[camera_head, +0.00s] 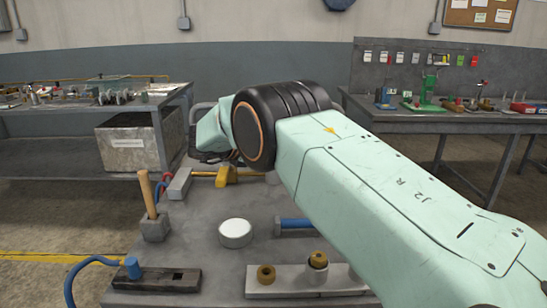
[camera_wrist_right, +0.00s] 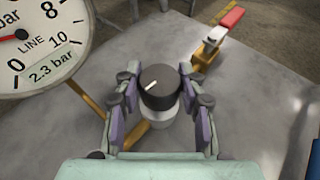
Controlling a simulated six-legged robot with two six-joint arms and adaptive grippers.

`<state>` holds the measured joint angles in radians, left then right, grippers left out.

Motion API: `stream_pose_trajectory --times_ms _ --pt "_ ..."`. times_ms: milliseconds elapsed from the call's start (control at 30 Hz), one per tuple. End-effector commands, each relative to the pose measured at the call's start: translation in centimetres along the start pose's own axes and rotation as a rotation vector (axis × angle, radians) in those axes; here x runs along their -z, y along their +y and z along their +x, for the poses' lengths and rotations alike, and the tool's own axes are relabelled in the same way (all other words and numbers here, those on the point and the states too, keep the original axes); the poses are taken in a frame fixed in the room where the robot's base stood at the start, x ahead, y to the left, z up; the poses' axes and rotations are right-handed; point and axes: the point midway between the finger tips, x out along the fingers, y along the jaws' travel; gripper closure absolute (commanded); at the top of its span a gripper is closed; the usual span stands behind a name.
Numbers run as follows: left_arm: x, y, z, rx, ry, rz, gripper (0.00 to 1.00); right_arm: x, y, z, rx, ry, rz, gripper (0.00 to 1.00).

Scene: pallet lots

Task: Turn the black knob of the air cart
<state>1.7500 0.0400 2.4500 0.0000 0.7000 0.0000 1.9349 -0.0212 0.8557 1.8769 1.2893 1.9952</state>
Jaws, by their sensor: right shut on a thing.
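The black knob (camera_wrist_right: 158,88) shows in the middle of the right wrist view, on a pale cylindrical body. A short white line on its top slants toward the lower left. My right gripper (camera_wrist_right: 159,77) has its fingers on both sides of the knob and is shut on it. A round gauge (camera_wrist_right: 45,45) at the upper left reads "LINE" and "2.3 bar". In the head view my right arm reaches in from the right, and its gripper and the knob are hidden behind it. My left gripper is in neither view.
Other benches stand behind.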

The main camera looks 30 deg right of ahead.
Motion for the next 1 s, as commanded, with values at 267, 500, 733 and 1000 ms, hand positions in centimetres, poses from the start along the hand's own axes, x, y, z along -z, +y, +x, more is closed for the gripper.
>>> stream_pose_trajectory --times_ms 267,500,733,1000 --pt "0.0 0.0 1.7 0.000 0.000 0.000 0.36 -0.1 0.1 0.2 0.078 -0.004 0.038 0.92" --pt "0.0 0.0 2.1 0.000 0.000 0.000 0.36 -0.2 -0.1 0.1 0.108 0.001 0.049 0.92" --pt "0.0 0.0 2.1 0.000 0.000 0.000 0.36 -0.2 -0.1 0.1 0.110 0.002 0.049 0.92" --pt "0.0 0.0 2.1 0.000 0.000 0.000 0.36 -0.1 -0.1 0.0 0.109 0.003 0.047 0.43"
